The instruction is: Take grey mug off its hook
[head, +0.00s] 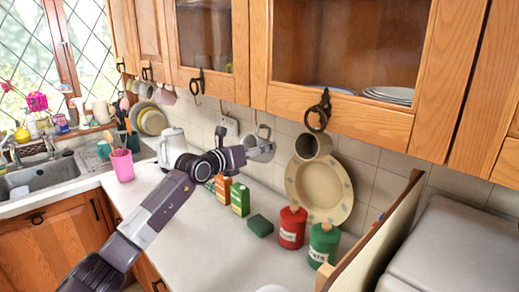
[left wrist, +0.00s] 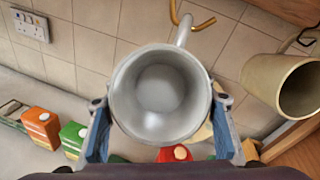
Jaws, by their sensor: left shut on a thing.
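The grey mug (left wrist: 160,90) faces the left wrist view with its open mouth, and its handle (left wrist: 185,32) points up. My left gripper (left wrist: 160,110) is shut on the mug's body, one finger on each side. A brass hook (left wrist: 192,24) lies right by the top of the handle; I cannot tell whether the handle hangs on it. In the head view the grey mug (head: 264,153) is under the wall cupboards, at the end of my left gripper (head: 245,155), whose fingers are partly hidden. My right gripper is not in view.
A beige mug (head: 313,147) hangs to the right, above a large plate (head: 330,190). Below stand cartons (head: 240,198), a red canister (head: 292,227) and a green canister (head: 323,244). The wall cupboard (head: 340,110) is close above. The counter's front (head: 190,250) is clear.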

